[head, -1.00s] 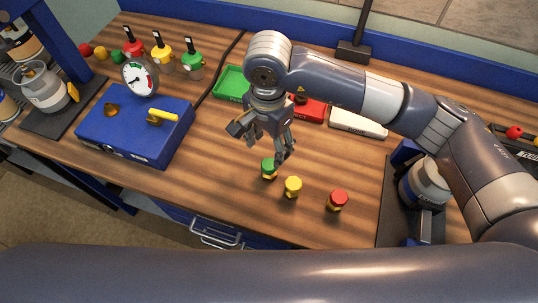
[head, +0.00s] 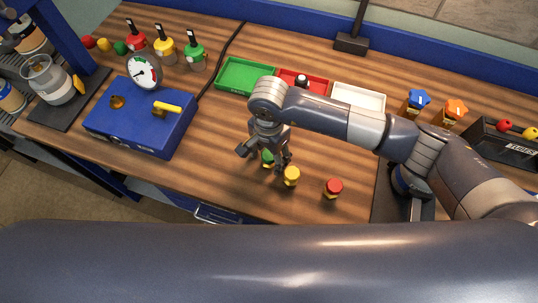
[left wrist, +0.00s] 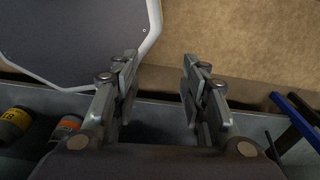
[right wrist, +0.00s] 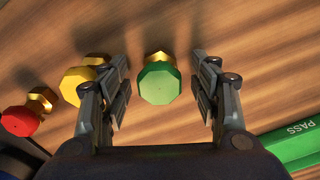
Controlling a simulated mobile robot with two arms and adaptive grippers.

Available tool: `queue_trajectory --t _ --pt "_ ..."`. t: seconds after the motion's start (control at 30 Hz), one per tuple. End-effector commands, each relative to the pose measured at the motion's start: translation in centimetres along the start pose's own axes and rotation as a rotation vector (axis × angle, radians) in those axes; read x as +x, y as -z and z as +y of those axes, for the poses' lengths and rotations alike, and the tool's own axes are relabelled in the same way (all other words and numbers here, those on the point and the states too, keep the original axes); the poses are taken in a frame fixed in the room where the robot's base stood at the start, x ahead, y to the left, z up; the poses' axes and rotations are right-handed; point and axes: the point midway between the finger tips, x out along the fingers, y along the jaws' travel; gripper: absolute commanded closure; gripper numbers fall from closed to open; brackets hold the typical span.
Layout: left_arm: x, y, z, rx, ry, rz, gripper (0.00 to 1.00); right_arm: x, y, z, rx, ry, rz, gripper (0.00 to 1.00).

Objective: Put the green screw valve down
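The green screw valve (head: 267,159) has a green faceted knob on a brass body and appears to stand on the wooden table. My right gripper (head: 265,162) is low over it. In the right wrist view, the green screw valve (right wrist: 160,84) is between the fingers of my right gripper (right wrist: 161,80), with a gap on each side. That gripper is open. The valve's lower part is mostly hidden by its knob. In the left wrist view, my left gripper (left wrist: 160,75) is open and empty, away from the valves.
A yellow valve (head: 291,176) and a red valve (head: 333,188) stand close by on the right. Green (head: 246,76), red (head: 318,77) and white (head: 359,98) trays lie behind. A blue box with a gauge (head: 140,115) stands left. Bare wood lies between box and gripper.

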Motion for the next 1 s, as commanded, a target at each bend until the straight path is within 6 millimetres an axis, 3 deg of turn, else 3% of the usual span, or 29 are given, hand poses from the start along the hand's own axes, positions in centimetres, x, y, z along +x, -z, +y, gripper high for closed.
queue_trajectory --t 0.03,0.2,0.3,0.63,1.0 --pt "0.0 -0.2 0.0 0.000 0.000 -0.004 0.60 0.0 0.0 0.0 0.000 0.000 0.000 0.54" --pt "0.0 -0.2 0.0 -0.001 0.000 -0.003 0.60 0.0 0.0 0.0 0.000 0.000 0.000 0.93" --pt "0.0 0.0 0.0 -0.001 0.000 0.000 0.60 -0.1 0.0 0.0 0.000 0.001 0.000 0.99" --pt "0.6 1.1 -0.1 -0.001 0.002 0.019 0.60 -1.0 0.0 -0.1 -0.002 0.004 0.000 0.99" --pt "3.4 0.7 -0.1 -0.001 0.002 0.014 0.60 -7.9 0.1 -0.1 -0.002 0.005 0.003 0.99"
